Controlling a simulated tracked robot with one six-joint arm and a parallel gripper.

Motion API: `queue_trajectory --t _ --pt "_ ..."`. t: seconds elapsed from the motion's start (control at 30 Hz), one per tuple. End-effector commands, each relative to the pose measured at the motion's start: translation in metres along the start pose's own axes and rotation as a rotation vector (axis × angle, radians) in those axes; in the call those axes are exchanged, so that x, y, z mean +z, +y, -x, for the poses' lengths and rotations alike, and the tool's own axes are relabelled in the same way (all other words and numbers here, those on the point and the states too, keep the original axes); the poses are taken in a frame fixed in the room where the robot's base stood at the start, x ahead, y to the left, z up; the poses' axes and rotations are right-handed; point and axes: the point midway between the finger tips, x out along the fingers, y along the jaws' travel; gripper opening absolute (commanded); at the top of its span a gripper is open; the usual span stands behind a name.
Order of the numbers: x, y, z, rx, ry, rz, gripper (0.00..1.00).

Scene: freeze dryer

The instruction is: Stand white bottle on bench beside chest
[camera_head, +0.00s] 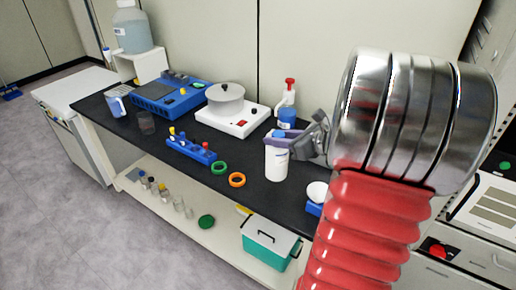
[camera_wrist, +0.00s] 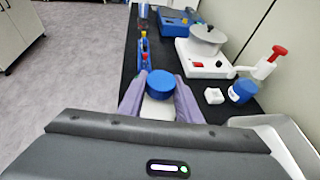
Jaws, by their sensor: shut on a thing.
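The white bottle (camera_head: 276,163) with a blue cap is upright over the dark bench top (camera_head: 200,178), right of the orange ring. My gripper (camera_head: 287,136) is shut on it near the cap. In the wrist view the blue cap of the white bottle (camera_wrist: 160,82) shows between the purple fingers of my gripper (camera_wrist: 158,94). Whether its base touches the bench I cannot tell. A white chest-like unit (camera_head: 76,88) stands at the bench's left end.
Near the bottle are a green ring (camera_head: 219,167), an orange ring (camera_head: 236,180), a blue rack (camera_head: 191,148) and a red-topped dispenser bottle (camera_head: 287,98). A white hotplate (camera_head: 233,120) and blue device (camera_head: 170,96) stand farther left. A teal box (camera_head: 266,246) sits on the lower shelf.

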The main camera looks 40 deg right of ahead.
Motion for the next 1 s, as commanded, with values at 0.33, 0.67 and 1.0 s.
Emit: queue_trajectory --t 0.33,0.67,1.0 --pt "-0.046 0.000 -0.018 0.000 -0.001 -0.003 0.00" --pt "-0.049 -0.001 -0.020 -0.002 -0.002 0.001 0.00" --pt "-0.074 -0.001 -0.029 -0.002 0.000 -0.004 0.00"
